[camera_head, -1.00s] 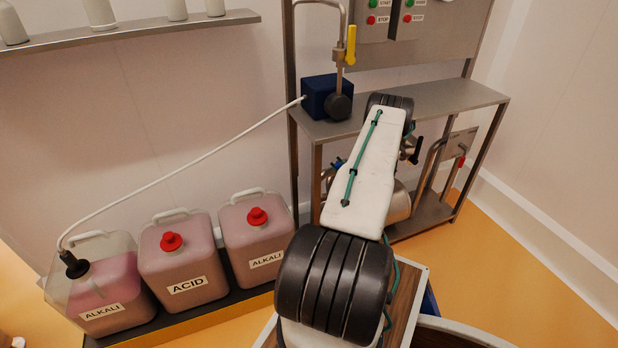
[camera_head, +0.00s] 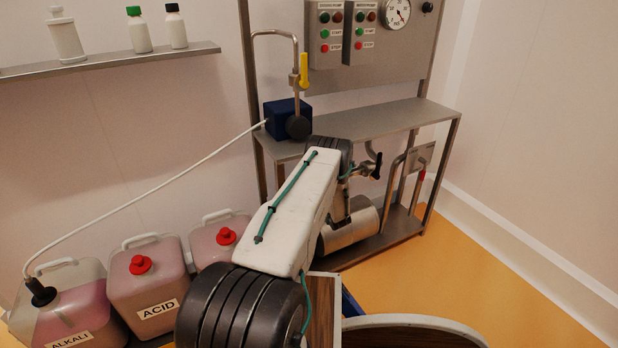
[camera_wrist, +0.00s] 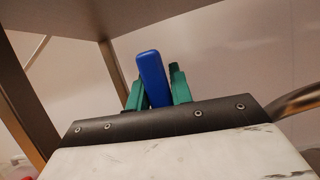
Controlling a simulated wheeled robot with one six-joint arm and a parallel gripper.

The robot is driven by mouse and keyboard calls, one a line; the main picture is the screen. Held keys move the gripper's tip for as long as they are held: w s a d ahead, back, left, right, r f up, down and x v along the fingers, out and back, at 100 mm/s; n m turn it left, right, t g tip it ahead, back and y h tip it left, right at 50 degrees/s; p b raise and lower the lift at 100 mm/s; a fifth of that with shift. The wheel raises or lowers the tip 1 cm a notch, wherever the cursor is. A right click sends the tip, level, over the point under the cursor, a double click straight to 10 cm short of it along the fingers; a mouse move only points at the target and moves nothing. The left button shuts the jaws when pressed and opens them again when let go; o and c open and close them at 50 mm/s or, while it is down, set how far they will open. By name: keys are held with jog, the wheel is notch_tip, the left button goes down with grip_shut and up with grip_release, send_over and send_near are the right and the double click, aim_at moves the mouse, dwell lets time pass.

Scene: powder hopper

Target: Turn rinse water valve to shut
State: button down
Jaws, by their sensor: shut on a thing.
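A blue valve handle (camera_wrist: 150,65) stands upright, slightly tilted, between the green fingers of my gripper (camera_wrist: 157,88) in the wrist view. My gripper is shut on it. No label is visible on this handle, so I cannot read that it is the rinse water valve. The valve body below the handle is hidden by my gripper. In the head view my arm reaches toward the steel stand, and its links hide the gripper and the blue handle.
The steel shelf (camera_head: 395,117) lies above the gripper, with a frame leg (camera_wrist: 32,110) at left in the wrist view. A yellow valve handle (camera_head: 304,69), a blue box (camera_head: 280,117) and a black-handled valve (camera_head: 377,166) are nearby. Canisters (camera_head: 145,285) stand at lower left.

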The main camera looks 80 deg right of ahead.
jog(key=shift+s+d+r+m+g, duration=0.1)
jog(key=shift+s+d+m+g, duration=0.25)
jog(key=shift+s, duration=0.35)
jog(key=shift+r, duration=0.15)
jog(key=c, duration=1.3)
grip_release()
jog(key=shift+s+d, duration=0.15)
jog(key=shift+s, duration=0.05)
jog(key=shift+w, duration=0.15)
jog(key=shift+w+a+f, duration=0.2)
jog(key=shift+w+f, duration=0.05)
jog(key=shift+v, duration=3.9)
